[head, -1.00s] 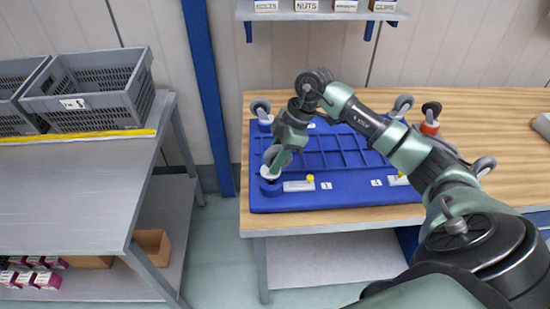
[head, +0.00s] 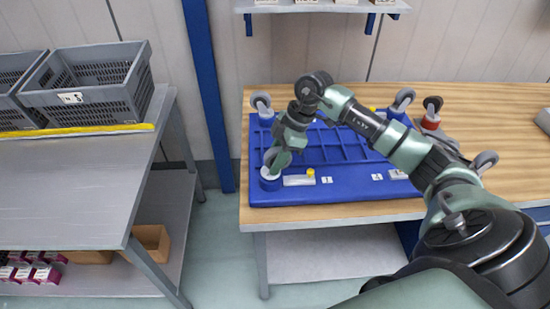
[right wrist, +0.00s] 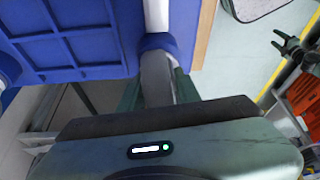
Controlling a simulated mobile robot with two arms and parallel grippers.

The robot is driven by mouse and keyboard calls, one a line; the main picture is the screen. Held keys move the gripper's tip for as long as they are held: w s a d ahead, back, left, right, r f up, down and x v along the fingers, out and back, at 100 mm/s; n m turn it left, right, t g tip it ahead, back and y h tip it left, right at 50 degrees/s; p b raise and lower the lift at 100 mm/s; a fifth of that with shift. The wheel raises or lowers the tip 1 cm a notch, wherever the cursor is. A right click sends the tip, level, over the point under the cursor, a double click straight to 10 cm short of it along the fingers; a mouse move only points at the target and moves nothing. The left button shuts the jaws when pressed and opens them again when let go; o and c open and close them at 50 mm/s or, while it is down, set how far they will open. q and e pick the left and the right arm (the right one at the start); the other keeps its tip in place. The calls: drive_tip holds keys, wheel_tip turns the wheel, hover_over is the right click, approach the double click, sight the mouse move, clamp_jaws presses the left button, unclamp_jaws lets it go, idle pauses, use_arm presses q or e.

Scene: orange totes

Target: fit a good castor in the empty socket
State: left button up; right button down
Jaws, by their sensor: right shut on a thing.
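My right gripper (head: 277,160) is shut on a grey castor (head: 270,157) at the front left corner of the blue base (head: 340,190). The castor stands wheel up, with its pale lower part at the mouth of the round blue socket (head: 270,183). How deep it sits cannot be told. In the right wrist view its grey wheel (right wrist: 156,75) is close against the socket ring (right wrist: 158,42). Grey castors stand at the back left (head: 262,104) and back right (head: 402,100) corners. A castor with a red part (head: 432,106) stands right of the base. My left gripper is not recognisable.
Another grey castor (head: 485,162) shows beside my right arm, which hides the base's right side. A pale latch with a yellow knob (head: 311,173) is right of the socket. Grey crates (head: 90,95) stand on the left bench. A shelf (head: 322,9) hangs above.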

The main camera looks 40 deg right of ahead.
drive_tip(key=shift+f, duration=0.3)
idle(0.6)
drive_tip(key=c, duration=0.9)
unclamp_jaws()
drive_tip(key=b+v, duration=0.2)
drive_tip(key=v, duration=0.5)
drive_tip(key=shift+s+d+r, duration=0.1)
drive_tip(key=shift+d+r, duration=0.05)
drive_tip(key=shift+r, duration=0.2)
